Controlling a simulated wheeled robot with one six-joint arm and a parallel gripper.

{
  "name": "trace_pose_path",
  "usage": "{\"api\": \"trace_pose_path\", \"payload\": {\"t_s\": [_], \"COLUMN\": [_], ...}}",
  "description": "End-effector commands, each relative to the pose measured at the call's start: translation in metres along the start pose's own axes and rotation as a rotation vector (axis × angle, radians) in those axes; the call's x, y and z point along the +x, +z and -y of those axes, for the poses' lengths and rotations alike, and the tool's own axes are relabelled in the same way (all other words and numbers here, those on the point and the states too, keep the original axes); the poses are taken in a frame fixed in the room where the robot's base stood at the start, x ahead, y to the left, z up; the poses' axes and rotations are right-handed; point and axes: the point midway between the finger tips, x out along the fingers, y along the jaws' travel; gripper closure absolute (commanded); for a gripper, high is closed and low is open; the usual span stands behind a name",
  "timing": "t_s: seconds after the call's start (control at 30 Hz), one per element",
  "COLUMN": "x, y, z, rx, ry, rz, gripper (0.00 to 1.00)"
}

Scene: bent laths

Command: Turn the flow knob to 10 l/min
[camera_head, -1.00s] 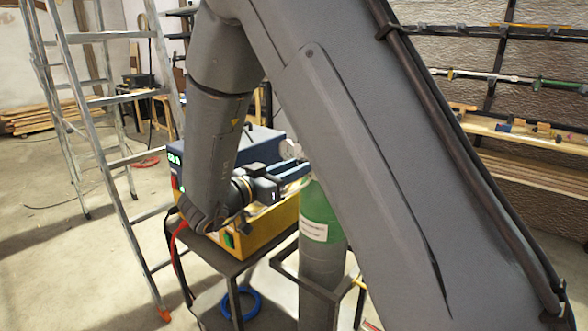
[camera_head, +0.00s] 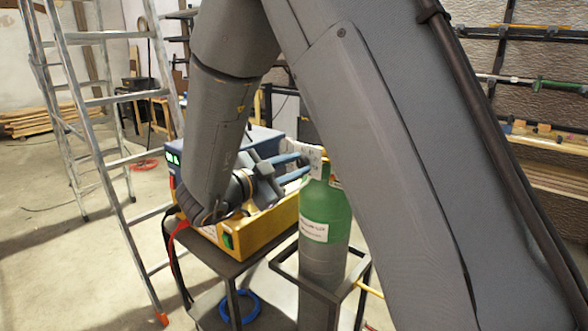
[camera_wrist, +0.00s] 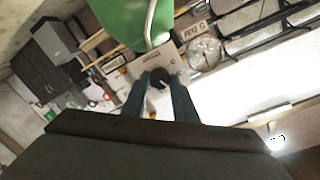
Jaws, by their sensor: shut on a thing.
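The flow knob (camera_wrist: 160,77) is a small round black knob with a light pointer line, on a pale plate in the wrist view. My gripper (camera_wrist: 159,88) has its two blue-grey fingers on either side of the knob, shut on it. The scale around the knob is too small to read. A round clear gauge (camera_wrist: 203,52) sits beside the plate. In the head view my gripper (camera_head: 304,166) reaches to the top of the green gas cylinder (camera_head: 326,207); the knob cannot be made out there.
A yellow and blue machine (camera_head: 255,222) stands on a dark metal cart (camera_head: 228,262) left of the cylinder. A metal stepladder (camera_head: 105,150) stands further left. A blue ring (camera_head: 240,306) lies on the cart's lower shelf.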

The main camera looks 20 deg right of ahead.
Motion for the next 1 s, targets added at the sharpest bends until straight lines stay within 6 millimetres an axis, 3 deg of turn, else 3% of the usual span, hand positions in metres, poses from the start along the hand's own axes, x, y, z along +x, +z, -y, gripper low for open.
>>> {"api": "trace_pose_path", "payload": {"t_s": [0.67,0.7,0.8,1.0], "x": [-0.0001,-0.0001,0.0,0.0], "y": [-0.0008,-0.0007,-0.0006,-0.0004], "z": [-0.001,-0.001,-0.0008,-0.0005], "rx": [0.07,0.07,0.07,0.07], "ry": [0.002,0.002,0.001,0.001], "rz": [0.004,0.004,0.004,0.005], "gripper": [0.96,0.71,0.55,0.55]}}
